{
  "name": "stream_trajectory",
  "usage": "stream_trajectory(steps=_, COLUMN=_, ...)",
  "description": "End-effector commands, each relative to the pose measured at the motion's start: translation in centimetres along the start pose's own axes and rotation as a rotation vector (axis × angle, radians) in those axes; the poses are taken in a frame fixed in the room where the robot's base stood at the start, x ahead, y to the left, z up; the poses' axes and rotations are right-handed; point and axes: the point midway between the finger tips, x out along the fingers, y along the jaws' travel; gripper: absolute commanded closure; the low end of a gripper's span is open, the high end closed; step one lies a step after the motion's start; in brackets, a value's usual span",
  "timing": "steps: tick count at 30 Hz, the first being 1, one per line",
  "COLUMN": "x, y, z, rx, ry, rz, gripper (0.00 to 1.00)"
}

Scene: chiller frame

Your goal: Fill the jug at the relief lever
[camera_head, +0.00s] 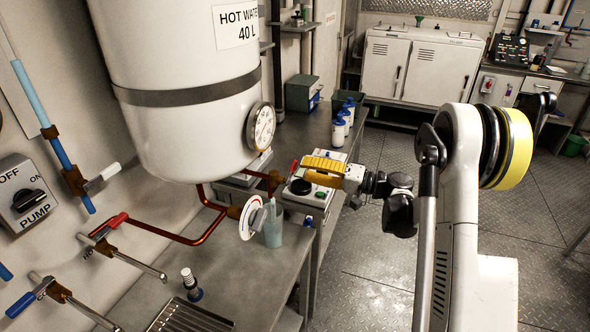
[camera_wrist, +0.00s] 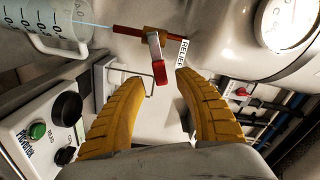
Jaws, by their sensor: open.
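The clear jug (camera_head: 273,232) stands on the bench below the hot water tank's outlet. It also shows at the top left of the wrist view (camera_wrist: 50,22), with measuring marks and a handle. A thin pale-blue stream runs from the brown outlet pipe (camera_wrist: 130,31) into it. The fill level is unclear. The relief lever (camera_wrist: 157,58), grey with a red tip, sits beside a RELIEF label. My gripper (camera_wrist: 161,79) is open, its yellow fingers either side of the lever's red tip. I cannot tell whether they touch it. In the head view, my gripper (camera_head: 304,170) is right of the tank.
The white tank (camera_head: 180,130) with its gauge (camera_head: 261,127) hangs over the bench. A control box (camera_head: 309,193) with a green button stands beside the jug. Copper pipes and taps (camera_head: 128,259) lie at left. White bottles (camera_head: 340,130) stand farther back. The floor at right is clear.

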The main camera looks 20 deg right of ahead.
Motion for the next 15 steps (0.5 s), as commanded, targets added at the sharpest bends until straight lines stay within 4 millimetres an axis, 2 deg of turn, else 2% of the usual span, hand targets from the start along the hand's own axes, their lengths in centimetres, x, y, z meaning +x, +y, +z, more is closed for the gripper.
stream_trajectory(steps=3, x=2.1, y=0.1, z=0.1, rx=0.000, ry=-0.002, rz=-0.001, gripper=0.60)
stream_trajectory(steps=6, x=3.3, y=0.1, z=0.1, rx=0.000, ry=-0.001, rz=-0.001, gripper=0.60)
stream_trajectory(steps=15, x=4.3, y=-0.1, z=0.0, rx=0.000, ry=0.000, rz=0.000, gripper=0.60)
